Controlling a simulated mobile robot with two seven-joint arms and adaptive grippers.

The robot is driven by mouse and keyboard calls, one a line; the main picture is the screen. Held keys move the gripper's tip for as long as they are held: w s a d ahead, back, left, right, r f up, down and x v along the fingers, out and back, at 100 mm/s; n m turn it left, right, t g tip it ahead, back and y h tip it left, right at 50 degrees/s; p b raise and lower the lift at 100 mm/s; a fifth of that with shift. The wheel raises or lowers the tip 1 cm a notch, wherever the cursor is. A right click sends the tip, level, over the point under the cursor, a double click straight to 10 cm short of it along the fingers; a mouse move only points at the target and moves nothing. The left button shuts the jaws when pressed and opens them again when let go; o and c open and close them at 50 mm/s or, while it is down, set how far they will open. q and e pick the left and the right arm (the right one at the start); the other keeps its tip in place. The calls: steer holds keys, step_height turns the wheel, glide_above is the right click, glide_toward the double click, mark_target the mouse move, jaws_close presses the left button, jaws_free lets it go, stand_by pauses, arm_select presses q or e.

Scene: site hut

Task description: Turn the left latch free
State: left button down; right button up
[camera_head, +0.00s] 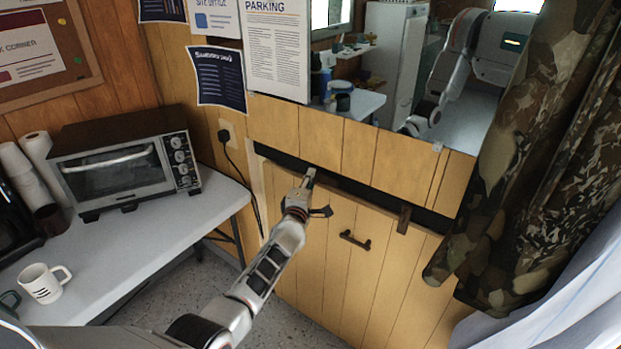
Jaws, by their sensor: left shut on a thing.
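My left gripper (308,181) reaches up from below to the dark strip along the top of a wooden panel (335,270) in the plank wall. It is shut on the left latch, which is mostly hidden behind the fingers, so its angle cannot be told. A second latch, the right one (404,220), is a small brown bar standing roughly upright across the dark strip's lower edge. A dark pull handle (355,240) sits on the panel between the two latches. My right gripper is not in view.
A white table (150,245) at left holds a toaster oven (120,165), a white mug (44,283) and paper cups. A camouflage curtain (535,150) hangs at right, near the panel. A mirror (400,60) above reflects the room. Bare floor shows below the panel.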

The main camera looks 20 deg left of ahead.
arm_select(q)
steer(key=shift+f, duration=0.1)
steer(key=c, duration=2.2)
jaws_free()
